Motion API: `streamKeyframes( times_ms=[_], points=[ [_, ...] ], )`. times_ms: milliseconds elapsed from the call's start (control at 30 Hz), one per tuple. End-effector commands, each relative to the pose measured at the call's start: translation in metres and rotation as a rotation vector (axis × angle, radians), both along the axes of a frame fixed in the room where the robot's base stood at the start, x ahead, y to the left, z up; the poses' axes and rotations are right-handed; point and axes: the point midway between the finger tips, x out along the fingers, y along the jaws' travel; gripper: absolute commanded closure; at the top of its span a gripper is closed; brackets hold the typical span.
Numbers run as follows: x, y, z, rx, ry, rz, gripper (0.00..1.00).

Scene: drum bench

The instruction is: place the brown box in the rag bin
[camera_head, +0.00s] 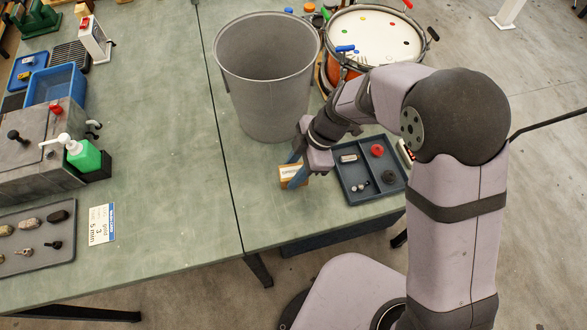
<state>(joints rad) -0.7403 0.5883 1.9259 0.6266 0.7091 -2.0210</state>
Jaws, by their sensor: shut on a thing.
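The brown box (290,178) is a small carton with dark print on a pale label. It is at the front of the green bench, left of the dark tray. My gripper (293,172) is shut on it from above, with blue fingers partly hiding it. I cannot tell whether the box touches the bench or hangs just above it. The rag bin (268,110) is a tall grey open bin standing upright behind my gripper. Its inner wall shows; its floor is hidden.
A dark divided tray (357,196) with small parts lies right of the box, under my arm. A drum (374,38) with a white head stands right of the bin. A green pump bottle (84,156) and grey housing (38,158) are at the left. The middle-left bench is clear.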

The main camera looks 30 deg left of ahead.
Motion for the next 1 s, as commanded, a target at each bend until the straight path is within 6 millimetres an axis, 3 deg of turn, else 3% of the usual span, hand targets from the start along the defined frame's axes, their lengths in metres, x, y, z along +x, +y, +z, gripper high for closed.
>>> streamKeyframes(
  times_ms=[200,233,300,867,1000],
  points=[
    [0.0,0.0,-0.004,0.001,-0.001,0.0,0.93],
    [0.0,0.0,-0.004,0.001,-0.001,0.0,0.62],
    [0.0,0.0,-0.003,0.001,-0.001,0.0,0.46],
    [0.0,0.0,0.0,-0.001,0.003,-0.002,0.46],
    [0.006,-0.005,0.013,0.004,-0.004,-0.002,0.46]
  ],
)
